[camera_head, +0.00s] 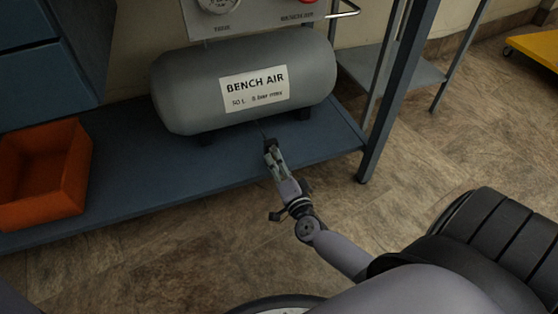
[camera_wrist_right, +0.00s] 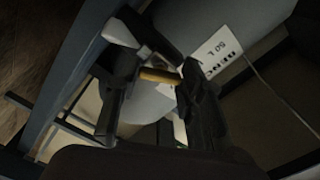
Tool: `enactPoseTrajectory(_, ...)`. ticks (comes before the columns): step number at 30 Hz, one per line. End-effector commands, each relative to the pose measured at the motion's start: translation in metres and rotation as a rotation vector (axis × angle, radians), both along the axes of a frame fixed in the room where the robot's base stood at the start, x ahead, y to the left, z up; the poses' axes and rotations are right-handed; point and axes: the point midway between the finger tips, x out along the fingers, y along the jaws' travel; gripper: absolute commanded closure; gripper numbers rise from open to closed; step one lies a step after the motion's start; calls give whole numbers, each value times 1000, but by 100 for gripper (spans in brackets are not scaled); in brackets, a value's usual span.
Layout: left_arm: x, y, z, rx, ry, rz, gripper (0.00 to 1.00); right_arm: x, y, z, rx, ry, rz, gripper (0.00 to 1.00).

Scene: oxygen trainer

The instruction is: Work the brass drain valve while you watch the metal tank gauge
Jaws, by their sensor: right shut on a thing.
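The grey tank (camera_head: 250,110) with the white BENCH AIR label lies on the blue lower shelf. The metal tank gauge (camera_head: 219,3) is on the panel above it, cut by the top edge of the head view, so I cannot read its needle. My right gripper (camera_head: 270,150) reaches below the front of the tank. In the right wrist view a brass rod-like part, the drain valve (camera_wrist_right: 160,76), lies between the dark fingers of my right gripper (camera_wrist_right: 158,85), which is shut on it. In the head view the gripper hides the valve. My left gripper is out of view.
An orange bin (camera_head: 45,205) stands on the left of the blue shelf (camera_head: 120,205). A blue table leg (camera_head: 390,100) rises right of the tank. A red part (camera_head: 308,1) shows on the panel (camera_head: 260,15). The floor to the right is mostly clear.

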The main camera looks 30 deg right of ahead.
Motion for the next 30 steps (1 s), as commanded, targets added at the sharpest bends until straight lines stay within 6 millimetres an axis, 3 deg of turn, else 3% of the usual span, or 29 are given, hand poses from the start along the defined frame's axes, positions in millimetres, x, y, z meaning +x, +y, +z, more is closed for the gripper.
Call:
enactPoseTrajectory(12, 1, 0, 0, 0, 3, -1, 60, 0, 0, 0, 40, -10, -1, 92)
enactPoseTrajectory(13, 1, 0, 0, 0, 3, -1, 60, 0, 0, 0, 40, -10, -1, 63)
enactPoseTrajectory(22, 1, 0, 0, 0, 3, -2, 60, 0, 0, 0, 39, -9, 0, 43)
enactPoseTrajectory(30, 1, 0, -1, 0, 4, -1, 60, -1, 0, 0, 38, -9, 0, 43)
